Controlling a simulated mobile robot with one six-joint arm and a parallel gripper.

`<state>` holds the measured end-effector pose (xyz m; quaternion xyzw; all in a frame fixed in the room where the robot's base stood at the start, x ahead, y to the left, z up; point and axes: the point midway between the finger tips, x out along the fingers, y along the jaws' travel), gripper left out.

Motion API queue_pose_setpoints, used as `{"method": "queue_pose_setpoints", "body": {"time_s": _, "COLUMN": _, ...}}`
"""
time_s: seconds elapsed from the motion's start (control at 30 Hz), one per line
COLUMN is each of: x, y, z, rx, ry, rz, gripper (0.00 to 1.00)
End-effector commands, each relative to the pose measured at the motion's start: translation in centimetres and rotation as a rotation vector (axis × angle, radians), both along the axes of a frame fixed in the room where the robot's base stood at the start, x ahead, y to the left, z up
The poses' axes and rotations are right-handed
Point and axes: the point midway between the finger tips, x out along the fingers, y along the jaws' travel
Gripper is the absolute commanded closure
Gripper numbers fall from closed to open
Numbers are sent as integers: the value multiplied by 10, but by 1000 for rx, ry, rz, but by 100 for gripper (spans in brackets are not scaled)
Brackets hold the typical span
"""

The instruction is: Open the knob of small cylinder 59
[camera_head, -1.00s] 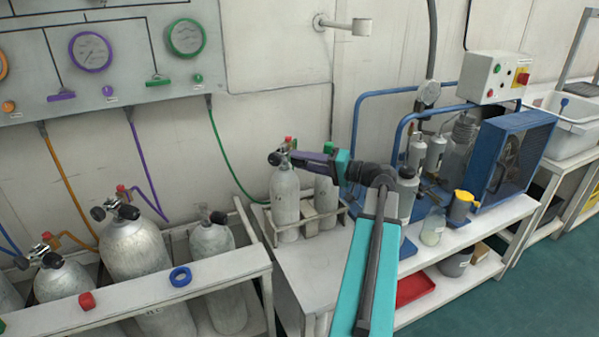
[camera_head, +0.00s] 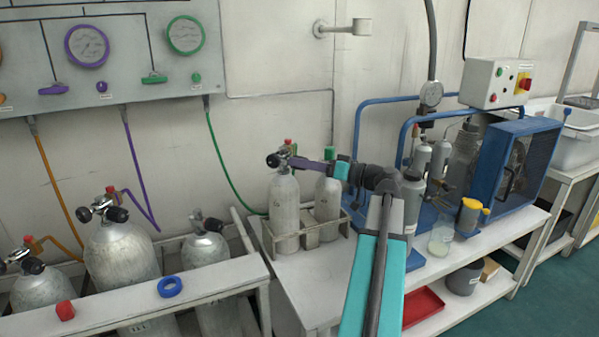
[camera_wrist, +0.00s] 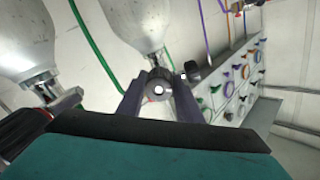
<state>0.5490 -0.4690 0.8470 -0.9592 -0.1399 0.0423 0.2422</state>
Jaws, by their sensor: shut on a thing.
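A small grey cylinder (camera_head: 285,212) stands upright in a metal rack on the bench. Its valve has a black knob at the left and a red cap on top; no number is readable on it. My gripper (camera_head: 293,161) reaches in from the right at the valve, with its fingers shut around part of it. In the wrist view, the two dark fingers of my gripper (camera_wrist: 160,98) lie on either side of a round valve part (camera_wrist: 159,89), with the cylinder body (camera_wrist: 140,22) beyond. A dark knob (camera_wrist: 191,70) shows just right of the fingers.
A second small cylinder with a green cap (camera_head: 328,200) stands right beside it in the rack (camera_head: 311,233). Bottles, a yellow-lidded pot (camera_head: 472,213) and a blue-framed compressor (camera_head: 508,165) fill the bench to the right. Large cylinders (camera_head: 122,258) stand at the left.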

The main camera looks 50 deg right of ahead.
Motion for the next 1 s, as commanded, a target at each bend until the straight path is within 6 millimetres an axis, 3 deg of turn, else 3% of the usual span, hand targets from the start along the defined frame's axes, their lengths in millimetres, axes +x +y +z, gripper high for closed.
{"method": "queue_pose_setpoints", "body": {"time_s": 0.53, "x": 0, "y": -1, "z": 0, "rx": -26, "ry": -7, "rz": -3, "gripper": 90}}
{"method": "queue_pose_setpoints", "body": {"time_s": 0.57, "x": 0, "y": -1, "z": 0, "rx": -26, "ry": -7, "rz": -3, "gripper": 63}}
{"method": "queue_pose_setpoints", "body": {"time_s": 0.63, "x": 0, "y": -1, "z": 0, "rx": -26, "ry": -8, "rz": -2, "gripper": 51}}
{"method": "queue_pose_setpoints", "body": {"time_s": 1.0, "x": -1, "y": 0, "z": 0, "rx": -25, "ry": -8, "rz": 0, "gripper": 49}}
